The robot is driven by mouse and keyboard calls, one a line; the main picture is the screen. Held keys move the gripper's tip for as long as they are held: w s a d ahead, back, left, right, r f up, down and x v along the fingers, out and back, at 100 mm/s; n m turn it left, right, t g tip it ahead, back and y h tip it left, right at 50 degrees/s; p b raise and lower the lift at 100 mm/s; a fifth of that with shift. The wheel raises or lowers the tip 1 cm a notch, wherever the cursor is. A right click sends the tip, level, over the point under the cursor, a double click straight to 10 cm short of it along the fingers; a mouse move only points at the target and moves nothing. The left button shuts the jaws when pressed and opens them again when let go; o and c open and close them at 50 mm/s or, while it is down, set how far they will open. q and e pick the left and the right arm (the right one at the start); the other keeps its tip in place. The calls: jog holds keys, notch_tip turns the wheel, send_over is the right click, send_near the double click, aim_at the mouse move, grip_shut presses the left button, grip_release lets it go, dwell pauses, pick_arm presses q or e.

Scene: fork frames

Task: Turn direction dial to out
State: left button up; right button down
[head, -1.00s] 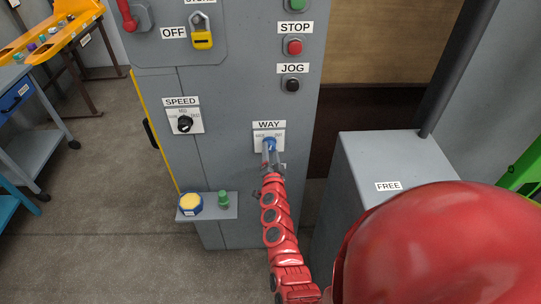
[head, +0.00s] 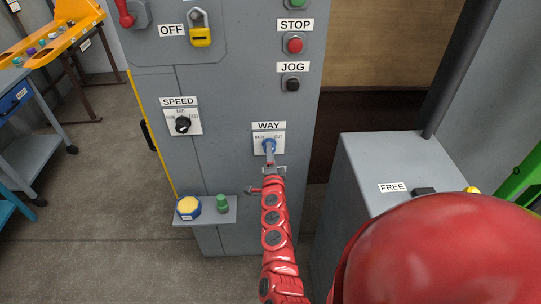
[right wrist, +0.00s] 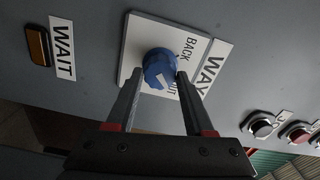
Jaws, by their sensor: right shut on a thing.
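The direction dial (head: 268,146) is a blue knob on a white plate under the WAY label, with BACK at the left and OUT at the right. My right gripper (head: 269,154) is at the dial, shut on it. In the right wrist view the blue dial (right wrist: 158,68) sits between the tips of my two fingers (right wrist: 158,80). Its white pointer mark leans toward the OUT side; the OUT word is partly hidden by the dial and a finger. My left gripper is not in view.
The SPEED dial (head: 183,125) is to the left. A small shelf (head: 211,217) holds a yellow-topped button (head: 188,207) and a green knob (head: 222,203). STOP (head: 295,43) and JOG (head: 292,84) buttons are above. A grey box (head: 385,155) labelled FREE stands at the right.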

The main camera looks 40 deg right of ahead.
dwell(0.3)
jog(key=shift+c, duration=1.4)
grip_release()
jog(key=b+v, duration=0.3)
jog(key=v, duration=1.4)
jog(key=shift+s+a, duration=0.15)
jog(key=shift+a, duration=0.05)
jog(key=shift+f, duration=0.15)
